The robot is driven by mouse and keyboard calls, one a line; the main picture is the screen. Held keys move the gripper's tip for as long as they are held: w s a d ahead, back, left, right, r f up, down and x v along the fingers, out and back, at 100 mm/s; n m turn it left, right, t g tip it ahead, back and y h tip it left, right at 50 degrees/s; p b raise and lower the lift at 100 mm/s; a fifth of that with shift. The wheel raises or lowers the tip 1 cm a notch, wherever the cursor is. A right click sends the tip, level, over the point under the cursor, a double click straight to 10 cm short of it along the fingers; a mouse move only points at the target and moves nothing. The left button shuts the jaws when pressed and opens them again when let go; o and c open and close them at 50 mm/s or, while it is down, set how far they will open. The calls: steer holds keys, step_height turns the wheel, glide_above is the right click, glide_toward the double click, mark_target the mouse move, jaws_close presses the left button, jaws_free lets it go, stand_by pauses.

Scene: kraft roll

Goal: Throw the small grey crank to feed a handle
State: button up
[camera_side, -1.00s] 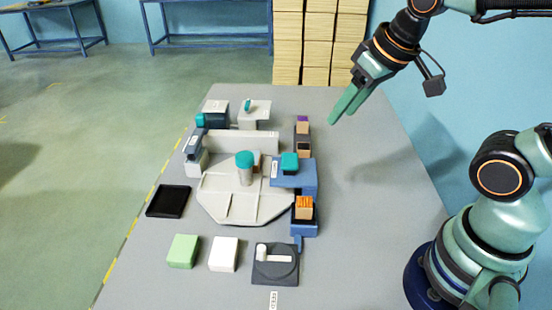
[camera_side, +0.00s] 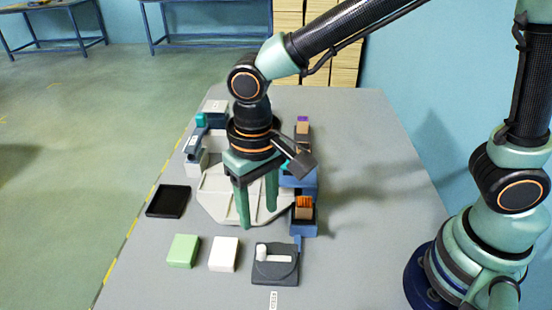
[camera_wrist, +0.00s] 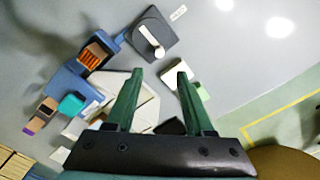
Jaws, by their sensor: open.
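The small crank, a pale lever on a dark grey square base (camera_side: 275,270), sits on the near part of the table. In the side view its lever lies sideways, with the upright knob at its left end. The crank also shows at the top of the wrist view (camera_wrist: 152,36), beyond my fingertips. My gripper (camera_side: 257,216) is open, empty and pointing down, above the pale fixture plate, behind and slightly left of the crank. Both fingers (camera_wrist: 160,76) show apart in the wrist view. An orange-topped block (camera_side: 304,208), possibly a handle, sits in a blue holder right of my gripper.
A white block (camera_side: 223,254) and a green block (camera_side: 183,251) lie left of the crank. A black tray (camera_side: 168,201) is at the table's left edge. The pale fixture plate (camera_side: 214,195) is partly hidden by my arm. The table's right side is clear.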

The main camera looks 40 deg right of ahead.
mark_target(261, 248)
step_height(261, 248, down, 10)
steer(key=shift+f, duration=0.25)
stand_by(0.3)
jaws_close()
